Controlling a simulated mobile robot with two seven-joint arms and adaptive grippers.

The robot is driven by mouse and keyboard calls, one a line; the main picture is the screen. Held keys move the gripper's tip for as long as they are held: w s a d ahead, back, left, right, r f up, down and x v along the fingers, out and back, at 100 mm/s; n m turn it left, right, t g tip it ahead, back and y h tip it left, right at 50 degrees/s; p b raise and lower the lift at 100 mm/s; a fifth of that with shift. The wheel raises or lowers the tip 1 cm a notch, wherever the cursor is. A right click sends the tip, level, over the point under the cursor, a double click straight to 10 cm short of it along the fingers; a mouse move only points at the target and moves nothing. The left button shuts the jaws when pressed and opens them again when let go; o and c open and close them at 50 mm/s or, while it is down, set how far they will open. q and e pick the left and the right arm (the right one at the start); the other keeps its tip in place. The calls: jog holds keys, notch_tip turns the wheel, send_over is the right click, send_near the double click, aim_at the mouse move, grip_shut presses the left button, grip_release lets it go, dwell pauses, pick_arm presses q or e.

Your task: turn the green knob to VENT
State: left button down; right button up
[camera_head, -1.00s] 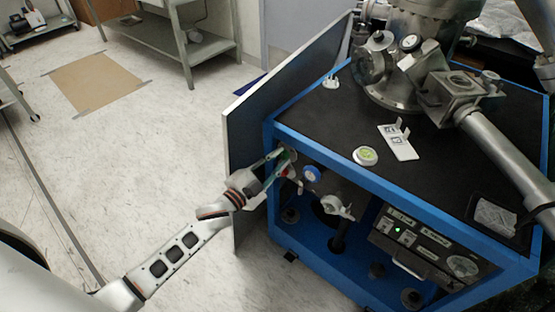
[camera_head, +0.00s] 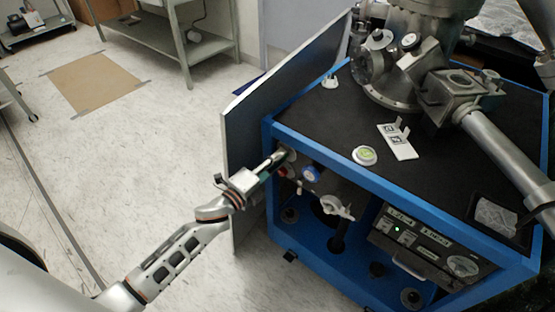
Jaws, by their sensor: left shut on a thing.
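The green knob sits at the left front of the blue-framed vacuum cart (camera_head: 400,210), just under its top edge. My left gripper (camera_head: 279,157) is at the knob, shut on it, with the fingers turned so they overlap in this view. The fingers hide nearly all of the knob, and its pointer and any VENT label cannot be read. A red part (camera_head: 282,171) shows just below the fingertips, and a blue round knob (camera_head: 311,173) is to the right of them. My right gripper does not show.
An open grey door panel (camera_head: 270,105) stands close to the left of my gripper. A metal valve handle (camera_head: 337,207) and a control panel (camera_head: 420,245) are farther right on the cart front.

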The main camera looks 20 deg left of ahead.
pick_arm(q)
jog(key=shift+m, duration=0.5)
jog(key=c, duration=1.8)
grip_release()
jog(key=v, duration=1.2)
